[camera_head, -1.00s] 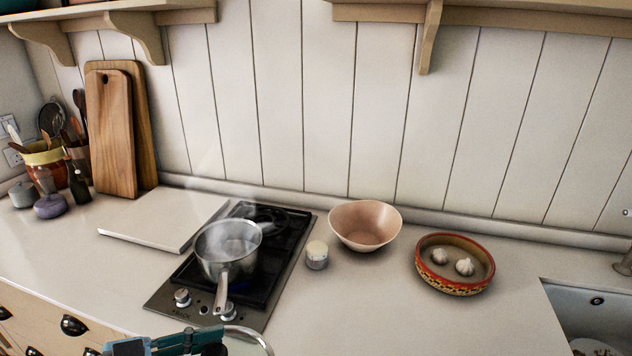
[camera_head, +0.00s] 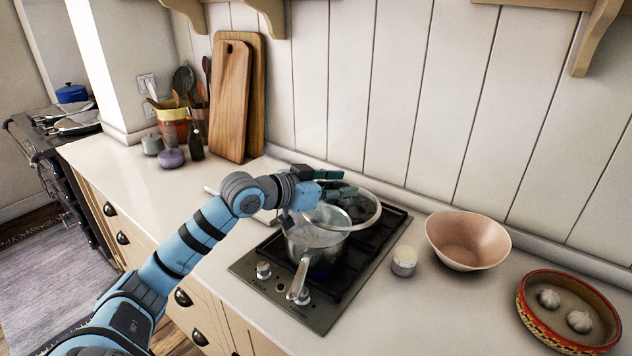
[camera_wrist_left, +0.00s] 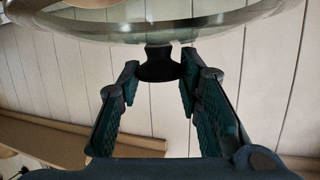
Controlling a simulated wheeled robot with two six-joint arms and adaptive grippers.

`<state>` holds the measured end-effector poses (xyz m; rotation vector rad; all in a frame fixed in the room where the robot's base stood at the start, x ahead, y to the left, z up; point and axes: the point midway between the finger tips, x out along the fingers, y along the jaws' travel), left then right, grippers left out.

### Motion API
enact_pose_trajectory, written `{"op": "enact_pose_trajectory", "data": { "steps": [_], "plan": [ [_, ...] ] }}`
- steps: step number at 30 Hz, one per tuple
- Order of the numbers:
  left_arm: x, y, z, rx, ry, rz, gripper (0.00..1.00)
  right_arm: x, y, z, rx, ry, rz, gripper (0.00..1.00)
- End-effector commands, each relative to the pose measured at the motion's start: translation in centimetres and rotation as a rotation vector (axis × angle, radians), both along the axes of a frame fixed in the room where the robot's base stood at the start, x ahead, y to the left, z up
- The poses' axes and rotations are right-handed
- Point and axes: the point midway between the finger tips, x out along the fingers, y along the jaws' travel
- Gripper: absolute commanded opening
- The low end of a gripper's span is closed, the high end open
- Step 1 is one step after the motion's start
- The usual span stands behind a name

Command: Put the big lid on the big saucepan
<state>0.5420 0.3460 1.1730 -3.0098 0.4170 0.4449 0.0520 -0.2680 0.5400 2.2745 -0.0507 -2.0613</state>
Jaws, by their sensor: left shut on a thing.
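The big saucepan (camera_head: 312,246) is a steel pan with a long handle, standing on the hob. The big lid (camera_head: 374,216) is clear glass with a pale rim and a dark knob. My left gripper (camera_head: 338,186) is shut on the lid's knob and holds the lid up over the hob. In the head view the lid overlaps the pan's upper right part. In the left wrist view the knob (camera_wrist_left: 160,66) sits between the fingertips, with the glass lid (camera_wrist_left: 90,28) spanning the top. The exact gap between lid and pan cannot be told. My right gripper is not in view.
The black hob (camera_head: 335,292) has knobs at its front. A small white-topped jar (camera_head: 404,261), a pink bowl (camera_head: 468,241) and a red dish (camera_head: 560,338) with garlic stand to the right. Cutting boards (camera_head: 232,100) lean on the wall. The counter at left is mostly clear.

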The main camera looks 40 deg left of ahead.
Motion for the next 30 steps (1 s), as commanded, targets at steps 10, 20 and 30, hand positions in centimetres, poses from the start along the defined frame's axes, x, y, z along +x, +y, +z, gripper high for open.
{"op": "enact_pose_trajectory", "data": {
  "steps": [10, 20, 30],
  "plan": [
    [1.2, 7.3, -3.0, 0.024, -0.017, 0.305, 0.0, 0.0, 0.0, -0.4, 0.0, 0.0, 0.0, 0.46],
    [1.2, 7.3, -7.1, 0.025, -0.017, 0.305, 0.0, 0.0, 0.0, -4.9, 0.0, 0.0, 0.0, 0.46],
    [1.1, 7.3, -8.5, 0.026, -0.017, 0.304, 0.0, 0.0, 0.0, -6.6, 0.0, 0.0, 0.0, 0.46]
  ]
}}
